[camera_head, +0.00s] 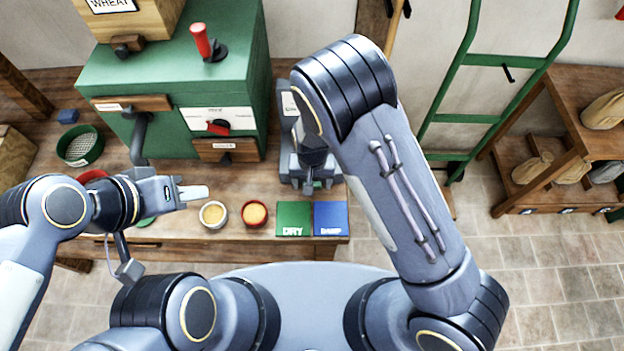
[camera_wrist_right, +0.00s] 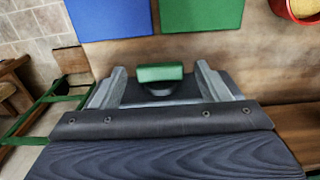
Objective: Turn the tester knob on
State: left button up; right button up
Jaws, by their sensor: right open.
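A green piece that looks like the tester's knob (camera_wrist_right: 160,73) shows in the right wrist view, with a dark rounded part below it. My right gripper (camera_wrist_right: 165,85) is open, one finger on each side of the green piece, with gaps visible. In the head view the grey tester (camera_head: 288,104) stands on the bench, partly hidden by my right arm; the knob cannot be made out there. My left gripper (camera_head: 195,192) is over the bench's left part, away from the tester; I cannot tell whether its jaws are apart.
A green mat (camera_head: 293,219) and a blue mat (camera_head: 331,219) lie on the bench front. Two small bowls (camera_head: 213,214) (camera_head: 255,214) stand left of them. A green mill (camera_head: 170,72) with a red switch (camera_head: 218,127) stands behind. A green hand truck (camera_head: 480,118) leans at right.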

jog(key=c, duration=1)
jog(key=shift+d+f+y+b, duration=0.15)
jog(key=shift+y+b, duration=0.15)
jog(key=shift+b, duration=0.5)
jog(key=y+b, duration=0.2)
jog(key=b, duration=0.2)
jog(key=y+b, duration=0.2)
jog(key=b, duration=0.3)
jog(key=d+y+b, duration=0.1)
jog(key=y+b, duration=0.1)
jog(key=b, duration=0.3)
jog(key=shift+d+f, duration=0.1)
jog(key=shift+f, duration=0.2)
jog(key=shift+r+b, duration=0.15)
jog(key=shift+b, duration=0.35)
jog(key=shift+r, duration=0.1)
jog(key=shift+y, duration=0.3)
jog(key=o, duration=1)
